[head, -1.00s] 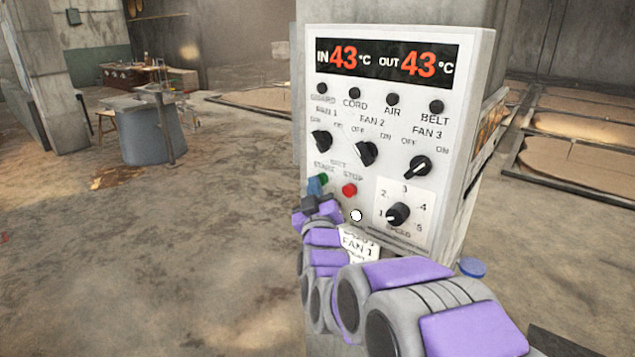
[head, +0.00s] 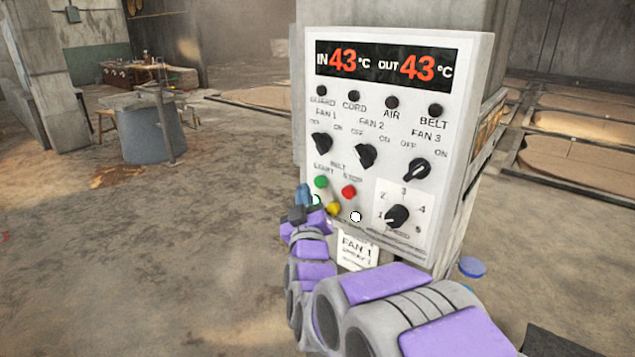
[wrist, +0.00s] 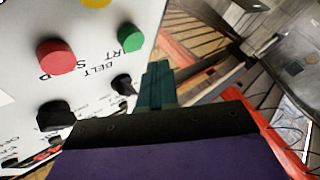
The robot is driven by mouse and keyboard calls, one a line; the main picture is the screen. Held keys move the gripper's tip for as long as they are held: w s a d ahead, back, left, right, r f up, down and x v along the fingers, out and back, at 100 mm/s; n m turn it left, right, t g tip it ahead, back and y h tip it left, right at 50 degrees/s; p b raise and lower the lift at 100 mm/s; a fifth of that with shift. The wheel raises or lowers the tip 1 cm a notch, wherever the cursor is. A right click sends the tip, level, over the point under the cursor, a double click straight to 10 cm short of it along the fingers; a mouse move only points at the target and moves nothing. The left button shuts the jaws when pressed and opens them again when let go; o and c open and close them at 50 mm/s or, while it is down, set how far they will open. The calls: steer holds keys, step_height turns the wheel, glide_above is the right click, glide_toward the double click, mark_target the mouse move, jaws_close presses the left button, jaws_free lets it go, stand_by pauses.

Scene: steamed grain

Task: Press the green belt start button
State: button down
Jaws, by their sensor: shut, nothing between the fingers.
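The green belt start button (head: 321,182) is on the lower left of the white control panel (head: 300,120), left of the red stop button (head: 348,191). The green button also shows in the wrist view (wrist: 129,37), with the red one (wrist: 55,56) beside it. My gripper (head: 304,192) is shut and empty, at the panel's left edge, a little left of and below the green button. In the wrist view its fingers (wrist: 158,75) point past the panel's edge, apart from the green button, which is fully visible.
A yellow button (head: 333,208) sits below the green one. Fan knobs (head: 366,155) and a speed dial (head: 396,216) are on the same panel. A FAN 1 tag (head: 358,250) hangs below. Open floor lies to the left, with a grey tub (head: 145,133) farther back.

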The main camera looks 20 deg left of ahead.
steer(key=s, duration=0.1)
steer(key=s+a, duration=0.1)
steer(key=s, duration=0.1)
steer(key=shift+a+p, duration=0.1)
steer(key=shift+p, duration=0.3)
steer(key=shift+f, duration=0.1)
steer(key=s+d+f+m+g+h, duration=0.2)
steer(key=s+d+f+g, duration=0.4)
steer(key=d, duration=0.5)
steer(key=s+d+f+m+g+h, duration=0.2)
steer(key=s+d+f+g, duration=0.4)
steer(key=d, duration=0.4)
steer(key=s+d+f+m+g+h, duration=0.1)
steer(key=s+d+m+g, duration=0.1)
steer(key=s+d, duration=0.3)
steer(key=s+d+f+m+g+h, duration=0.1)
steer(key=s+d+g, duration=0.3)
steer(key=s, duration=0.9)
steer(key=s+d+f+m+g+h, duration=0.1)
steer(key=s+d+f+m+g, duration=0.1)
steer(key=s+d, duration=0.4)
steer(key=s+g, duration=0.1)
steer(key=s, duration=0.3)
steer(key=shift+d+m+g+h, duration=0.15)
steer(key=shift+m+g+h, duration=0.15)
steer(key=shift+g, duration=0.1)
